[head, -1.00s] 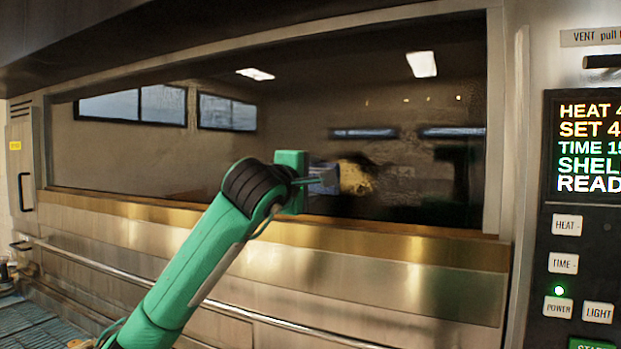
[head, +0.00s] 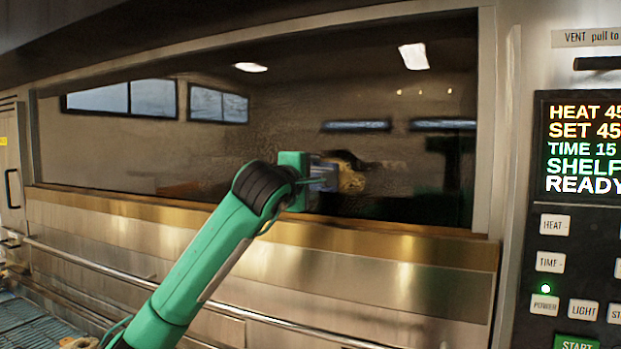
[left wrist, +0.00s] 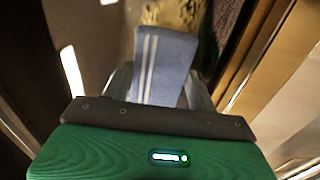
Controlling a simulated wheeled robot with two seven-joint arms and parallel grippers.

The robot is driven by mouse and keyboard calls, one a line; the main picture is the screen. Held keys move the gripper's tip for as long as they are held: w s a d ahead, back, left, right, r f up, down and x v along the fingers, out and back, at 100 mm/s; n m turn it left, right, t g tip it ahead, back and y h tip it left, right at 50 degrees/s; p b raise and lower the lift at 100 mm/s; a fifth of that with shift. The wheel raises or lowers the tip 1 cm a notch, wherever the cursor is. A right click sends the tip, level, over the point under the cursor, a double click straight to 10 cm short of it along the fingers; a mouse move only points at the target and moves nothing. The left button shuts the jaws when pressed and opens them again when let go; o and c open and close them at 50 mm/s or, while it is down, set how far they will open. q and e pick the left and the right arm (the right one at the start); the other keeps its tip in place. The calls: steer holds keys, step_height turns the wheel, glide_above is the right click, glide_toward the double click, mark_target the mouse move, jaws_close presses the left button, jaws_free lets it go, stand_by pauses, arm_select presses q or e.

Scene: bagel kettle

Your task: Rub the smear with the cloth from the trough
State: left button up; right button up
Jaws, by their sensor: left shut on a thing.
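The smear (head: 352,180) is a yellowish-brown patch on the dark oven window. It also shows at the top of the left wrist view (left wrist: 190,14). My left gripper (head: 318,183) is shut on the cloth (left wrist: 165,62), which is blue with white stripes. In the head view the cloth (head: 328,174) is at the smear's left edge and overlaps it. Whether it presses on the glass I cannot tell. The gripper hides part of the cloth. The trough and my right gripper are not in view.
The oven window (head: 150,165) is wide, with bright reflections. A brass-coloured ledge (head: 400,240) and a long rail (head: 200,298) run below it. A control panel (head: 575,220) with a lit display and buttons stands at the right.

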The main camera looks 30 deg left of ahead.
arm_select(q)
steer(key=shift+w, duration=0.3)
steer(key=shift+w, duration=0.65)
